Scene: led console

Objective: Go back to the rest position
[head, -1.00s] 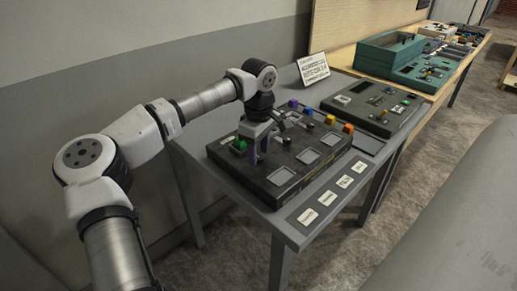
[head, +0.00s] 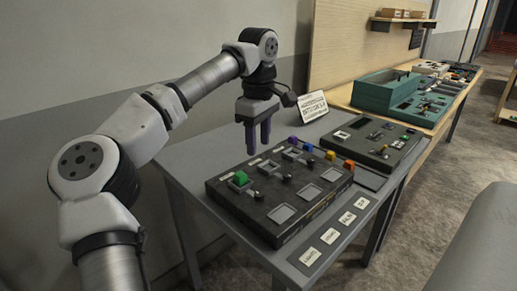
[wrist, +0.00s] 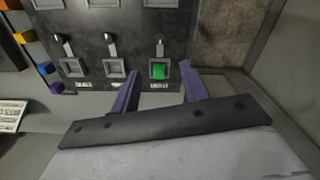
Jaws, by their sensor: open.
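My gripper (head: 258,137) hangs above the back edge of the dark console (head: 278,240) in the head view, fingers pointing down. Its two purple fingers are apart with nothing between them; they also show in the wrist view (wrist: 162,95). The console lies on the grey table and has several square recesses and small black knobs. A green block (head: 239,179) sits at the console's left back recess; it also shows in the wrist view (wrist: 158,70), just beyond the fingers and apart from them.
Purple (head: 293,141), blue, yellow and orange (head: 349,165) blocks stand along the console's far right side. A white sign (head: 313,106) stands at the table's back. A second dark console (head: 370,140) and a teal box (head: 386,96) are farther right. The air around my gripper looks clear.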

